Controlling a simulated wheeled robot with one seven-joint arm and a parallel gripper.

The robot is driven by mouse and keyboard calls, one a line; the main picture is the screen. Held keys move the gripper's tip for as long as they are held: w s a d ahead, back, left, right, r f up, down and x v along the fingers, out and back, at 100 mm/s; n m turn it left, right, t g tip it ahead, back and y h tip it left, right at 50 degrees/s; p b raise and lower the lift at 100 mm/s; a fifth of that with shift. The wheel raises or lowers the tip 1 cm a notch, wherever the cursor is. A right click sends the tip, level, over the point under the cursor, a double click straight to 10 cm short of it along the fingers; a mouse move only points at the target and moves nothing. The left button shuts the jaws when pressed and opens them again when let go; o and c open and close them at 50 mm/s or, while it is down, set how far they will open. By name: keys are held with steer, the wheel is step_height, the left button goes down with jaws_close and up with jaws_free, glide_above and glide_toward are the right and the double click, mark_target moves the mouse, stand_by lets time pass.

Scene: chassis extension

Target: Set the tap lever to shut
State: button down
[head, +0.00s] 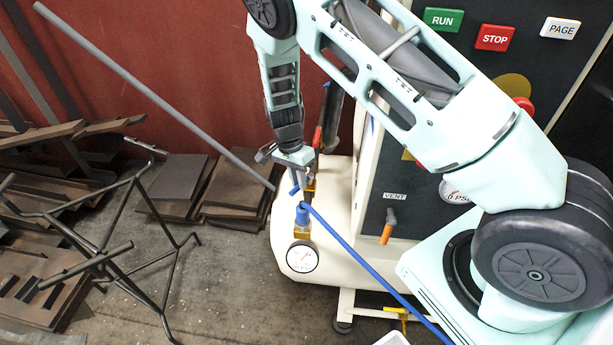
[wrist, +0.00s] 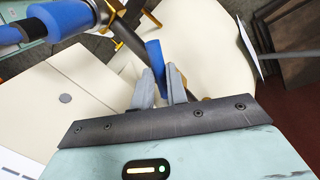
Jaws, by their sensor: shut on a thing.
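The tap lever shows a short blue sleeve (head: 294,190) in the head view, beside brass fittings on the cream tank. In the wrist view the blue lever (wrist: 155,54) stands between the two grey fingers. My gripper (wrist: 160,78) is shut on this lever. In the head view my gripper (head: 294,170) reaches down to it from above, and the fingers partly hide it. A brass fitting (wrist: 113,12) shows at the top of the wrist view. The tap's exact angle is hard to tell.
A blue hose (head: 360,262) runs from a blue connector (head: 302,216) down to the right. A gauge (head: 302,257) is on the tank (head: 283,232). An orange VENT lever (head: 386,234) is on the dark panel. A long grey rod (head: 155,97) slants in from the left, near the gripper.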

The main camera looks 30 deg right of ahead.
steer(key=shift+w+d+m+y+p, duration=0.3)
steer(key=shift+w+m, duration=0.5)
steer(key=shift+m, duration=1.2)
steer(key=shift+w+d+m+y+p, duration=0.1)
steer(key=shift+w+m+y+p, duration=0.5)
steer(key=shift+m, duration=1.4)
steer(key=shift+w+d+m+y+p, duration=0.25)
steer(key=shift+w+m, duration=0.7)
steer(key=shift+m, duration=1.05)
steer(key=c, duration=1.4)
jaws_free()
steer(key=v, duration=1.7)
steer(key=shift+s+r+b, duration=0.15)
steer(key=shift+r+b, duration=0.15)
steer(key=shift+b, duration=0.1)
